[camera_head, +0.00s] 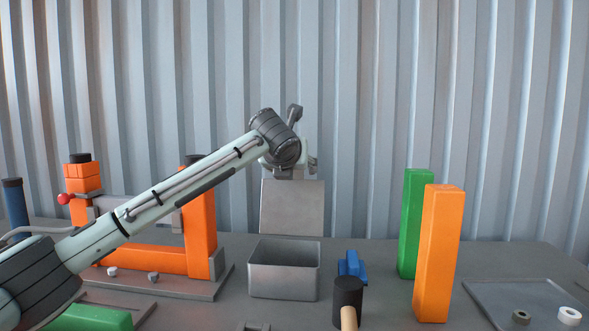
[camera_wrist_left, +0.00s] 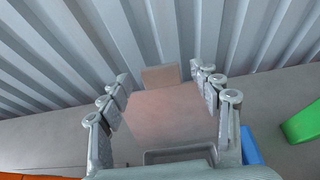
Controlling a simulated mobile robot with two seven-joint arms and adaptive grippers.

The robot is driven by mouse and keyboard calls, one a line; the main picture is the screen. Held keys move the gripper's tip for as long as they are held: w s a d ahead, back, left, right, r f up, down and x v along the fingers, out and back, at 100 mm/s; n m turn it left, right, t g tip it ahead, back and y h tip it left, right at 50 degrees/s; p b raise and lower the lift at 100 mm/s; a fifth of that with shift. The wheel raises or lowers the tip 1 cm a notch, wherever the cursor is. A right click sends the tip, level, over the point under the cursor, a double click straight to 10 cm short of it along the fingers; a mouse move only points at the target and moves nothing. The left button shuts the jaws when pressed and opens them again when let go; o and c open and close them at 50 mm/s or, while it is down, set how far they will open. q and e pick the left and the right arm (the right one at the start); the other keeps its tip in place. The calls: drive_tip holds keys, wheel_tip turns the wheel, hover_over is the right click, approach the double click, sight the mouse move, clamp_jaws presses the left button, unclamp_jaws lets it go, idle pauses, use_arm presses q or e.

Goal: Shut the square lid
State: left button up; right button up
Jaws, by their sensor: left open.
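The square lid (camera_head: 292,208) is a flat grey panel standing up, open, at the back edge of an open grey box (camera_head: 284,285) near the middle of the table. In the left wrist view the lid (camera_wrist_left: 165,112) looks pinkish, and part of the box rim (camera_wrist_left: 178,154) shows below it. My left gripper (camera_head: 291,170) is at the lid's upper edge, partly hidden by its own wrist. Its fingers (camera_wrist_left: 162,82) are spread apart with nothing between them that I can see gripped. Whether it touches the lid is unclear. My right gripper is out of view.
An orange frame (camera_head: 203,232) stands left behind my arm. A blue piece (camera_head: 352,266) and a dark-headed mallet (camera_head: 348,292) are right of the box. Green (camera_head: 414,225) and orange (camera_head: 437,255) posts stand further right, beside a grey tray (camera_head: 490,293). A corrugated wall is behind.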

use_arm(q)
drive_tip(key=shift+x, duration=1.65)
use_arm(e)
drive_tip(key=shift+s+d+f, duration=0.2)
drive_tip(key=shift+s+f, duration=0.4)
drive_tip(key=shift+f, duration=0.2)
use_arm(q)
drive_tip(key=shift+c, duration=0.4)
drive_tip(key=shift+r, duration=0.1)
clamp_jaws()
